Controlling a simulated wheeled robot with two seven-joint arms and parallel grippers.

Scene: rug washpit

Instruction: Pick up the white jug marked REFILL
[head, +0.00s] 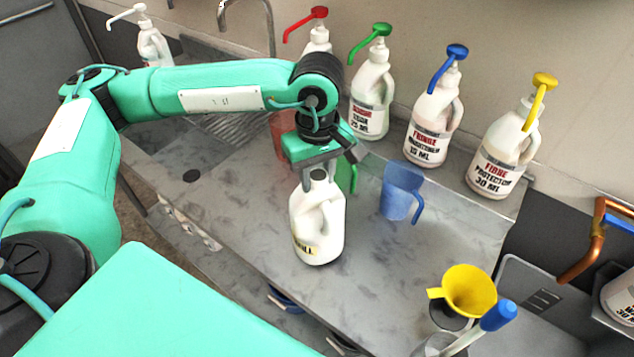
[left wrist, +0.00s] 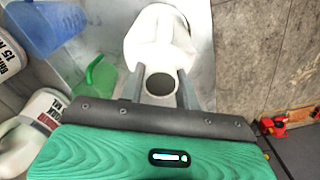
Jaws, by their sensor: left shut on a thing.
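The white jug (head: 330,215) has a side handle and a yellow label whose visible letters look like the end of REFILL. It is upright over the grey counter, and I cannot tell whether its base touches it. My left gripper (head: 319,172) comes down from above and is shut on the jug's neck. In the left wrist view the fingers of the left gripper (left wrist: 161,88) stand on either side of the jug's dark open mouth, with the white jug body (left wrist: 160,35) beyond. My right gripper is not in view.
A blue measuring jug (head: 400,190) stands right of the white jug, and a green one (head: 347,176) close behind it. Several pump bottles (head: 433,125) line the wall. A yellow funnel (head: 468,290) is at the front right. The counter (head: 400,250) between is clear.

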